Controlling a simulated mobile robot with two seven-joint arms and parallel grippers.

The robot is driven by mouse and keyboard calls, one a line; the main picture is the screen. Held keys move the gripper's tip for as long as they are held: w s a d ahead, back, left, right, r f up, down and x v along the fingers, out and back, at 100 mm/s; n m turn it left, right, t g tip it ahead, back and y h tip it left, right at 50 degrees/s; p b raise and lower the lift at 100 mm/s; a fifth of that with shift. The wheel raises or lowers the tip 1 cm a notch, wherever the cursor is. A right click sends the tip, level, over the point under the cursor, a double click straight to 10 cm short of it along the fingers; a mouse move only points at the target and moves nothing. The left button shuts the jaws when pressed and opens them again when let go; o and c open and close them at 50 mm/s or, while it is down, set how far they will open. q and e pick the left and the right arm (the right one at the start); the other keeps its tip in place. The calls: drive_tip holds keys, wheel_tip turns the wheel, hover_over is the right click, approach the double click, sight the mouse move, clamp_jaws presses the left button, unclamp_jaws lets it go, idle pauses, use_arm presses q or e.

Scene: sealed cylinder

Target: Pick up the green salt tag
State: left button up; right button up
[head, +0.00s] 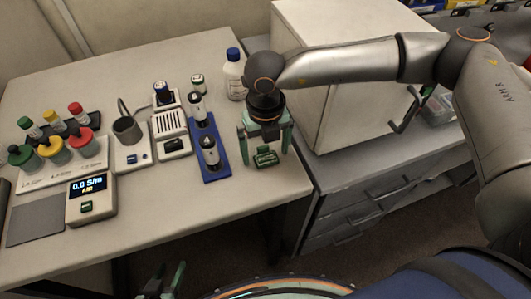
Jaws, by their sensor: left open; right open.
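The green salt tag (265,159) is a small green block with pale marking on its top. It lies on the table near the right edge, in front of the white cabinet. My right gripper (266,150) points down over it, with its green fingers apart, one on each side of the tag. I cannot tell whether the fingers touch it. My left gripper (163,281) shows only in part at the bottom edge, below the table's front edge. It is open and empty.
A blue tray (213,173) with dark-topped pieces lies left of my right gripper. A blue-capped bottle (235,79) stands behind it. A white cabinet (345,75) stands close on the right. A meter (91,199) and coloured-lid jars stand at the left.

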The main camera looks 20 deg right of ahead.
drive_tip(key=c, duration=1.4)
